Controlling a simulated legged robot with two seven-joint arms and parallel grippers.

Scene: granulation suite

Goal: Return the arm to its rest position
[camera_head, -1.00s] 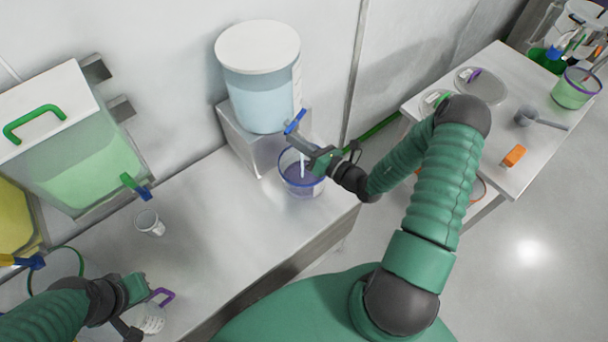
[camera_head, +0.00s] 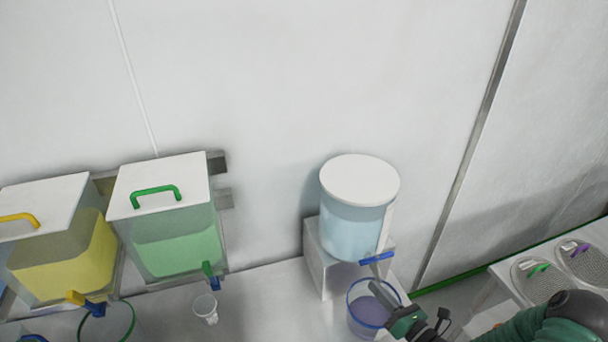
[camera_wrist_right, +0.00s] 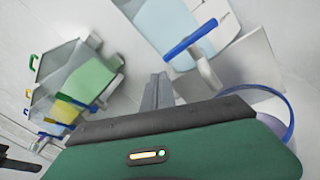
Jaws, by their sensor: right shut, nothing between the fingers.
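My right gripper (camera_head: 384,294) is at the lower right of the head view, shut and empty. Its fingertips are close to the blue tap (camera_head: 376,258) of the round dispenser (camera_head: 352,226), over the rim of a clear blue-rimmed bowl (camera_head: 368,318); I cannot tell whether they touch. In the right wrist view the shut fingers (camera_wrist_right: 158,92) point toward the dispenser, with the blue tap handle (camera_wrist_right: 190,40) to their right. Only part of my right arm (camera_head: 545,325) shows at the lower right corner. My left gripper is out of the head view.
A box dispenser with green contents (camera_head: 178,252) and one with yellow contents (camera_head: 62,262) stand at left. A small clear cup (camera_head: 205,308) is on the bench (camera_head: 270,300). A second table (camera_head: 505,278) with oval mesh-like items stands at right. The wall is behind.

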